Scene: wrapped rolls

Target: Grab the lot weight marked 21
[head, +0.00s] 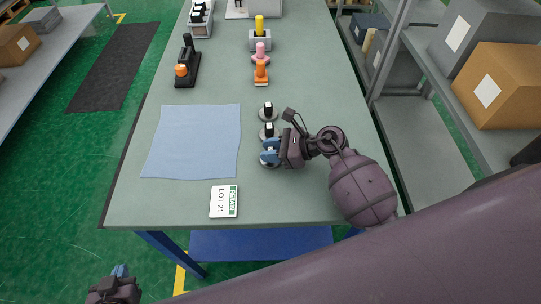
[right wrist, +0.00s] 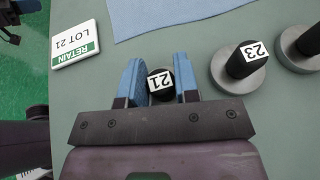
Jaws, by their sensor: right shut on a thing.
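The lot weight marked 21 (right wrist: 160,84) has a black knob with a white label, seen upright in the right wrist view. My right gripper (right wrist: 158,82) is shut on this knob, with one blue finger on each side. In the head view my right gripper (head: 269,152) is at the nearest weight of a row on the table. The weight's base is mostly hidden by the fingers. My left gripper (head: 120,272) is low at the left, off the table's front edge; its opening is not clear.
A weight marked 23 (right wrist: 243,63) stands close beside, with another weight (head: 268,111) behind it. A LOT 21 card (head: 223,201) and a blue cloth (head: 192,142) lie to the left.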

